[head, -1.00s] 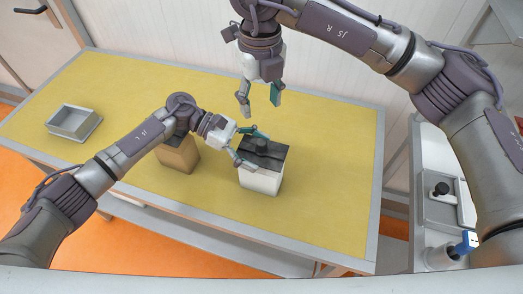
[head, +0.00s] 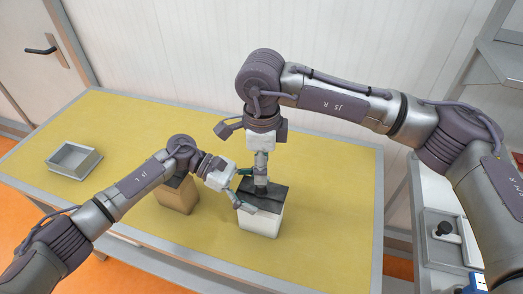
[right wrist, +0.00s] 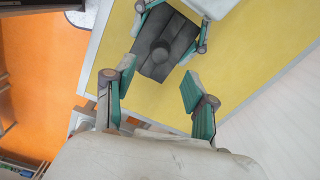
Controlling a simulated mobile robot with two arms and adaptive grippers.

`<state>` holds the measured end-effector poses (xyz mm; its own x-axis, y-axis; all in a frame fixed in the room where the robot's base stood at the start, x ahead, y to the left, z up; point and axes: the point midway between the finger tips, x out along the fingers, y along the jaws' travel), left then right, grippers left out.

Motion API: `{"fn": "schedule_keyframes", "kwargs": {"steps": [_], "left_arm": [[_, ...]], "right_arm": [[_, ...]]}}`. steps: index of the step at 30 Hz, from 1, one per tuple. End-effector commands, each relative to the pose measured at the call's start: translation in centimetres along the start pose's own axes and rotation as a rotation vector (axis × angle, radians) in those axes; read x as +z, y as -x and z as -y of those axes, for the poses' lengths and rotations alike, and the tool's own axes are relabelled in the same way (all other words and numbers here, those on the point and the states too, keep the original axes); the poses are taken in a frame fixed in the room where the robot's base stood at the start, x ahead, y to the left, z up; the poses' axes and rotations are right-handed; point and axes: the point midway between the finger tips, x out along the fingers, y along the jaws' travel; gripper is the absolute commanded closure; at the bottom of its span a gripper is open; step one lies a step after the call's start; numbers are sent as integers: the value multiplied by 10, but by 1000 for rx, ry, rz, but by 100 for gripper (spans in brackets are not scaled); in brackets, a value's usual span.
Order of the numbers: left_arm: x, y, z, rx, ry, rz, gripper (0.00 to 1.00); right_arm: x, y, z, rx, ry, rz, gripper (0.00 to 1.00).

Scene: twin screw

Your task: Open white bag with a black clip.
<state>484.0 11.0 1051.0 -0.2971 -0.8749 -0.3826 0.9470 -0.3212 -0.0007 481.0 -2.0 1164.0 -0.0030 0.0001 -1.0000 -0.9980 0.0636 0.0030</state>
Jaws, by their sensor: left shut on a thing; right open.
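The white bag (head: 257,221) stands upright on the table, a box-like shape with the black clip (head: 268,197) across its top. A round dark knob rises from the clip's middle, and it shows clearly in the right wrist view (right wrist: 160,51). My left gripper (head: 240,187) is at the bag's upper left, its fingers on two sides of the top, shut on the bag. My right gripper (head: 261,178) points straight down over the knob. It is open, with the fingers apart (right wrist: 158,80) in the right wrist view and nothing between them.
A brown bag or box (head: 178,195) stands left of the white bag, partly behind my left arm. An empty grey tray (head: 74,159) lies at the far left of the yellow table (head: 330,200). The table's right part is clear. A grey side unit (head: 445,252) stands at the right.

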Motion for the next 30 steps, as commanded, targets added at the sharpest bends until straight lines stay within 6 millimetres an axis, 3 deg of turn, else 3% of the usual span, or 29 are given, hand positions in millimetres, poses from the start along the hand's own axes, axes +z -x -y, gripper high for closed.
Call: {"fn": "schedule_keyframes", "kwargs": {"steps": [6,12,25,30], "left_arm": [[0,0,0,0,0,0,79],[0,0,0,0,0,0,79],[0,0,0,0,0,0,79],[0,0,0,0,0,0,79]], "right_arm": [[0,-42,-1,3,-2,-1,45],[0,-67,0,1,-2,0,45],[0,-76,0,0,-1,0,45],[0,-76,0,0,-1,0,73]]}}
